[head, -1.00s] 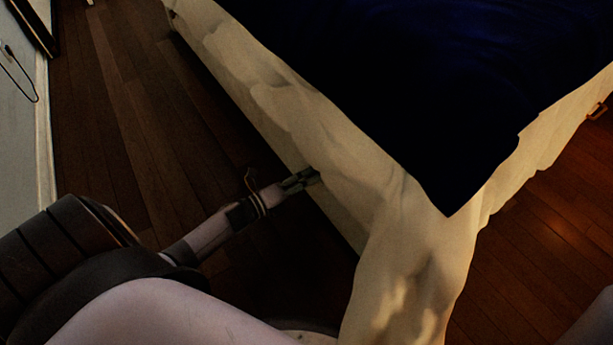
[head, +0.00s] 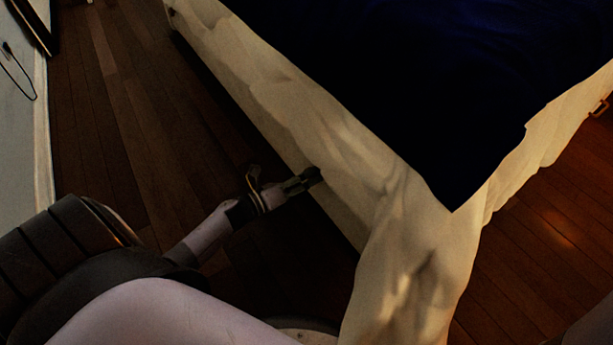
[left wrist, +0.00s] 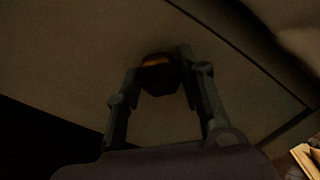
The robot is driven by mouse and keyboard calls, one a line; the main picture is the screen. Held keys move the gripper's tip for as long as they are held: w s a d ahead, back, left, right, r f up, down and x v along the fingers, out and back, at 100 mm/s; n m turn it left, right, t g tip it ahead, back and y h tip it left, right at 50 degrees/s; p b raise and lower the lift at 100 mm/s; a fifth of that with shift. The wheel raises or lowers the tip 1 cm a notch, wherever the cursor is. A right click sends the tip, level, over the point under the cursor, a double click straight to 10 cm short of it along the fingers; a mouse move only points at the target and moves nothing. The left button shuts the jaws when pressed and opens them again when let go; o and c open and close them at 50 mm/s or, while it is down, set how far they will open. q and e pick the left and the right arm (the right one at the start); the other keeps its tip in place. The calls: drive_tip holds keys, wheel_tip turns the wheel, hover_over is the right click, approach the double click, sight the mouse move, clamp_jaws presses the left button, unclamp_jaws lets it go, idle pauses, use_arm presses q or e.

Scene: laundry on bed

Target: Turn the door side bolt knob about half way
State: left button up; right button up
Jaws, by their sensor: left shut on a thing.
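The bolt knob (left wrist: 160,74) is a small dark, faceted knob with an orange-brown lit patch, on the pale side of the bed frame in the left wrist view. My left gripper (left wrist: 158,78) has a finger on each side of it and is shut on it. In the head view my left gripper (head: 312,177) reaches the bed's side from the left; the knob is hidden there by the fingers. How far the knob is turned cannot be told. My right gripper is not in view.
The bed has a cream sheet (head: 290,100) hanging in folds over its side and a dark blue cover (head: 430,90) on top. Dark wooden floor (head: 125,110) lies free between the bed and the pale wall (head: 22,130) at left.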

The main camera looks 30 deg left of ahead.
use_arm(q)
drive_tip(key=shift+f, duration=0.1)
drive_tip(key=o, duration=0.8)
drive_tip(key=shift+c, duration=0.2)
drive_tip(key=o, duration=0.4)
drive_tip(key=v, duration=1.2)
drive_tip(key=shift+d, duration=0.1)
